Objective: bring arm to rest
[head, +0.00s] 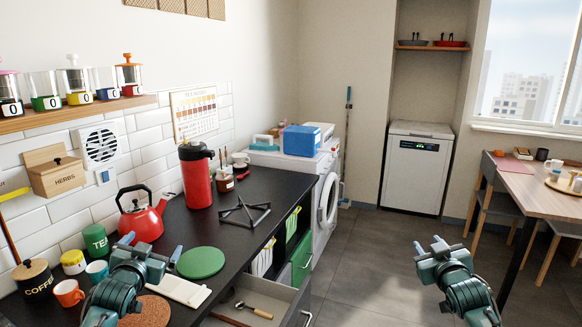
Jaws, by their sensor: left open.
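My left gripper (152,246) is over the near part of the dark counter, its blue-tipped fingers spread and nothing between them. It is close to the green round mat (201,263) and the white flat piece (183,290). My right gripper (440,246) is over the open floor at the right, away from the counter and the table. No object shows in it; its finger gap is not clear from this angle.
A drawer (291,302) stands open below the counter (265,182). A red kettle (141,218), red flask (196,178), black pan support (244,213), green tea tin (96,239) and mugs crowd the counter. A wooden table (545,190) stands right. The mid floor is clear.

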